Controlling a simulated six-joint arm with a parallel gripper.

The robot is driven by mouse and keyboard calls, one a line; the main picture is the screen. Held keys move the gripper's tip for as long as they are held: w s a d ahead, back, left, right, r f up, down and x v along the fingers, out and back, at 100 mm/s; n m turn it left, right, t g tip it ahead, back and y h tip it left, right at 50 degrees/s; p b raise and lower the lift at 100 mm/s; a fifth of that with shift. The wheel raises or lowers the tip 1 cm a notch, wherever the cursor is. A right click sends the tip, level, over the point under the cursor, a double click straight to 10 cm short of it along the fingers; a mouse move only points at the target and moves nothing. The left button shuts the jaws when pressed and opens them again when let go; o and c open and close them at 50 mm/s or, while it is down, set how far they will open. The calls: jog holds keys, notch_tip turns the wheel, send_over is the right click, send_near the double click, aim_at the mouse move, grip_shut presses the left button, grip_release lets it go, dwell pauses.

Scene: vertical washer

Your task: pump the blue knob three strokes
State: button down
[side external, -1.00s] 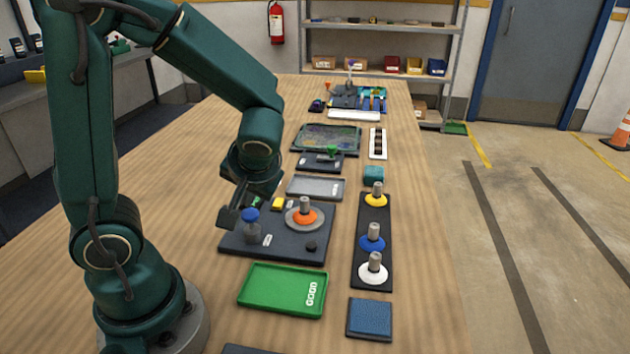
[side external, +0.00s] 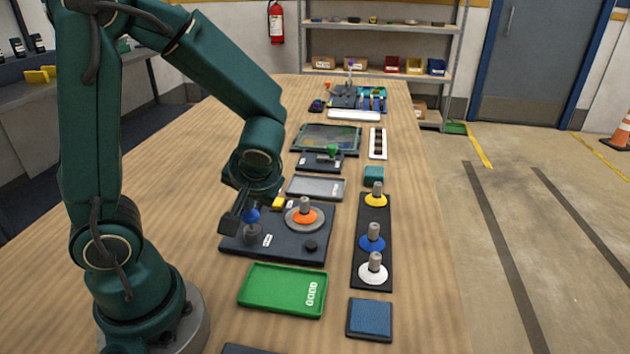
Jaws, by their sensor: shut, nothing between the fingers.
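The blue knob (side external: 252,215) sits on top of a short grey post (side external: 252,234) at the left of a dark base plate (side external: 285,247). My gripper (side external: 232,219) is shut and empty. In the picture its tip overlaps the left edge of the knob; I cannot tell whether it touches. The knob's left side is partly covered by the gripper.
A green tray (side external: 283,290) lies in front of the plate. A dark rack (side external: 358,268) with yellow, blue and white washers on pegs stands to the right. The table's left side is clear.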

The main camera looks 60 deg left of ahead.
aim_at(249, 216)
jog(key=shift+f, duration=0.9)
dwell(0.6)
dwell(0.3)
jog(key=shift+r, duration=1.6)
jog(key=shift+r, duration=0.15)
jog(key=shift+r, duration=2.35)
jog(key=shift+r, duration=0.1)
jog(key=s+d+m+t+h, duration=0.2)
jog(key=d+m+h, duration=0.1)
jog(key=d, duration=0.3)
jog(key=s+d+r+m+t+h, duration=0.1)
jog(key=s+d+m+t+h, duration=0.1)
jog(key=d+m+h, duration=0.2)
jog(key=d, duration=0.3)
